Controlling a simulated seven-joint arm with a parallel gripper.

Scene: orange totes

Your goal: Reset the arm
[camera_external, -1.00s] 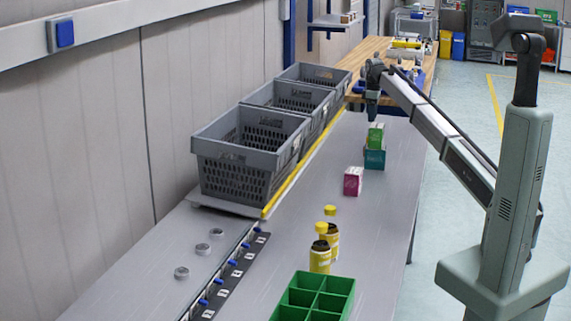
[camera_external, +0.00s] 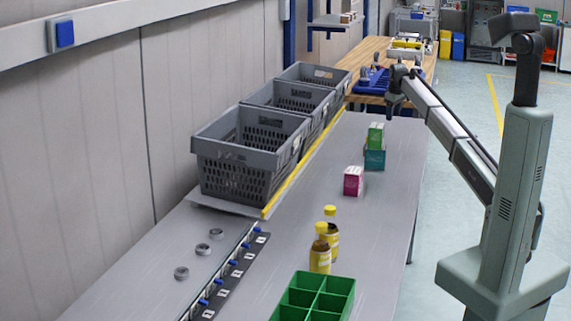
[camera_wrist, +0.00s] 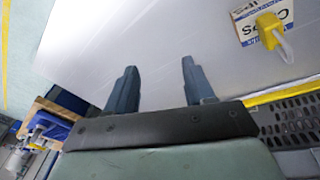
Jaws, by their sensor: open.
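My gripper (camera_external: 393,112) hangs over the far end of the grey bench, to the right of and beyond the stacked boxes. In the wrist view its two dark fingers (camera_wrist: 160,68) are spread apart, with only bare bench surface between and beyond them. My gripper holds nothing. A green box (camera_external: 376,135) rests on a teal box (camera_external: 374,159), apart from my gripper in the external view.
Grey crates (camera_external: 235,185) line the left side behind a yellow strip. A magenta box (camera_external: 353,181), yellow-capped bottles (camera_external: 320,258) and a green divided tray (camera_external: 318,284) stand nearer. A wooden table (camera_external: 370,48) lies beyond. A printed box (camera_wrist: 262,20) shows in the wrist view.

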